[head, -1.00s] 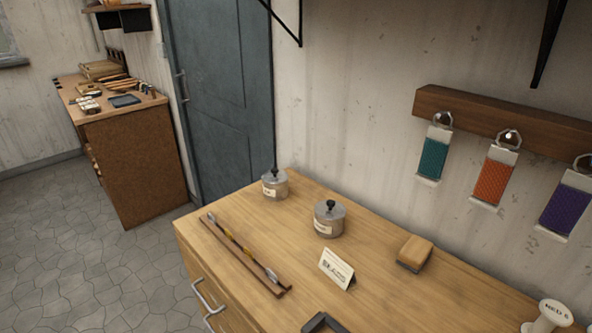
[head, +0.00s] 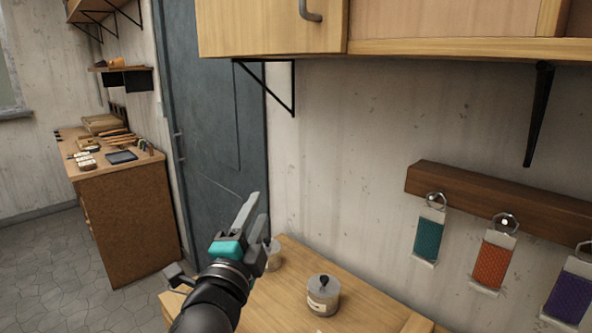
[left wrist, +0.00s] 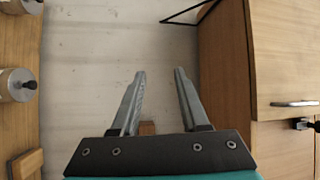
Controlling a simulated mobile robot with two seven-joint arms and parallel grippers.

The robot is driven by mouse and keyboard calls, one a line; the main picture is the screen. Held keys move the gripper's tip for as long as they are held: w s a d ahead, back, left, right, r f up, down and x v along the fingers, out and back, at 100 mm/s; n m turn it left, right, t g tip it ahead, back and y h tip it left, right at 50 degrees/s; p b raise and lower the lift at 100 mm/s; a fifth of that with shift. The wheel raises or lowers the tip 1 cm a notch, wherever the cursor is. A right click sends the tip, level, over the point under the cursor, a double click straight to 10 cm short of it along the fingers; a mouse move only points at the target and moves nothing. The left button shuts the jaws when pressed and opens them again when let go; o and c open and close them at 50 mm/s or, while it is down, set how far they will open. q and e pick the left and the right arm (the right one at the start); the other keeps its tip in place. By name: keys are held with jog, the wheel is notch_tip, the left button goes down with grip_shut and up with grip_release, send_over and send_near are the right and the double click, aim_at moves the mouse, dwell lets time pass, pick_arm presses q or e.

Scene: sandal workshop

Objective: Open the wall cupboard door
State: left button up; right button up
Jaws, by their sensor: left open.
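The wall cupboard's wooden door (head: 265,28) is at the top of the head view and looks shut. Its curved grey handle (head: 311,12) sits near the door's lower right edge; the top of the handle is cut off. In the left wrist view the door (left wrist: 283,50) is at the right, with the handle (left wrist: 295,104) near the edge. My left gripper (head: 252,208) is below the cupboard, in front of the blue door and over the bench's far end. Its fingers (left wrist: 160,73) are apart and empty, clear of the handle. My right gripper is not seen.
A wooden bench (head: 375,310) below holds lidded pots (head: 323,297). Black brackets (head: 540,115) stand under the cupboard. A wooden rail (head: 510,200) with hanging coloured straps is on the wall at right. A blue-grey door (head: 205,110) is behind my left arm.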

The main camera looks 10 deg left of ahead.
pick_arm(q)
jog(key=s+d+r+m+t+h, duration=0.1)
jog(key=s+d+r+m+h, duration=0.15)
jog(key=r+m+h, duration=0.4)
jog(key=s+d+r+m+t+h, duration=0.1)
jog(key=d+r+m+h, duration=0.25)
jog(key=r+m, duration=0.5)
jog(key=s+d+r+m+t+h, duration=0.1)
jog(key=d+r+m+h, duration=0.1)
jog(key=r+m+h, duration=0.5)
jog(key=s+d+r+m+g+h, duration=0.4)
jog(key=m+g, duration=0.5)
jog(key=m, duration=0.7)
jog(key=s+d+r+m+g+h, duration=0.1)
jog(key=s+d+r+m+g, duration=0.65)
jog(key=m, duration=0.95)
jog(key=w+a+r+m+t+y, duration=0.25)
jog(key=a+t+y, duration=0.25)
jog(key=a+y, duration=0.3)
jog(key=w+a+r+m+t+y, duration=0.25)
jog(key=a+m+t+y, duration=0.35)
jog(key=a, duration=0.5)
jog(key=w+d+n+p, duration=0.2)
jog(key=w+d+p, duration=0.2)
jog(key=w, duration=0.9)
jog(key=shift+d+r+g+y, duration=0.3)
jog(key=shift+d+r+g, duration=0.15)
jog(key=shift+d, duration=0.6)
jog(key=shift+n, duration=0.25)
jog(key=shift+c, duration=0.4)
